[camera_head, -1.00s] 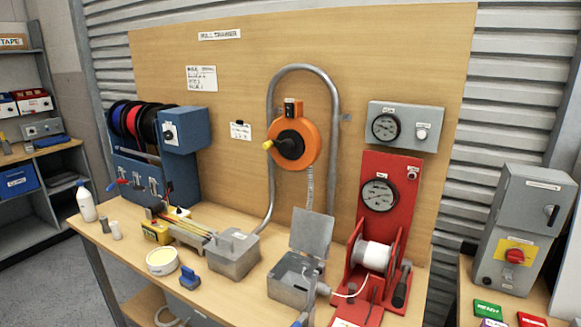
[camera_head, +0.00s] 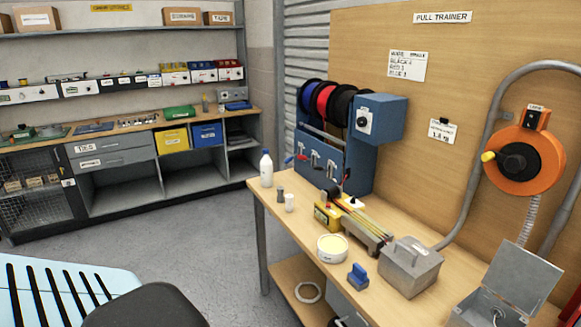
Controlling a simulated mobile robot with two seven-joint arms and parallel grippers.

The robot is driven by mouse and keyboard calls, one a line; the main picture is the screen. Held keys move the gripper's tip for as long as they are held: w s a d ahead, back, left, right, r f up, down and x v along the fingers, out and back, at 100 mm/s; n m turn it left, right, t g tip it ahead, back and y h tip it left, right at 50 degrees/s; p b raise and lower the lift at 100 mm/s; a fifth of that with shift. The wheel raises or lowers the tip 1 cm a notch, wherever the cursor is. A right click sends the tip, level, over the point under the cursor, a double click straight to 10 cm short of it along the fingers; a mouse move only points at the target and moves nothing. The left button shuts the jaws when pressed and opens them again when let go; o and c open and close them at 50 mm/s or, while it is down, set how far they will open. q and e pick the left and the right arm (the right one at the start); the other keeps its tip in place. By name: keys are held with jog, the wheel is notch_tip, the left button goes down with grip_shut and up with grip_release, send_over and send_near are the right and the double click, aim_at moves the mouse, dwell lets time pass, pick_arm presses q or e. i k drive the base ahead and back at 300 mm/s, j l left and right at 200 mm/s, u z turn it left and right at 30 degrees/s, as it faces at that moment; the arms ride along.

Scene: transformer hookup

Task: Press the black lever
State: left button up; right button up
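A blue wire dispenser box (camera_head: 350,165) stands at the back left of the workbench, with blue, red and black reels on top. Its front carries small levers; a blue and a red handle (camera_head: 297,158) stick out at the left. Neither of my grippers is in view, so nothing of mine touches the dispenser.
A shelf unit (camera_head: 112,180) lines the left wall. The grey floor (camera_head: 205,235) between is clear.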

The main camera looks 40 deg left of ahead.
aim_at(317, 167)
jog(key=j+u, duration=0.3)
jog(key=i+j+u, duration=0.25)
jog(key=j+u, duration=0.3)
jog(key=i+j, duration=0.05)
jog(key=j, duration=0.05)
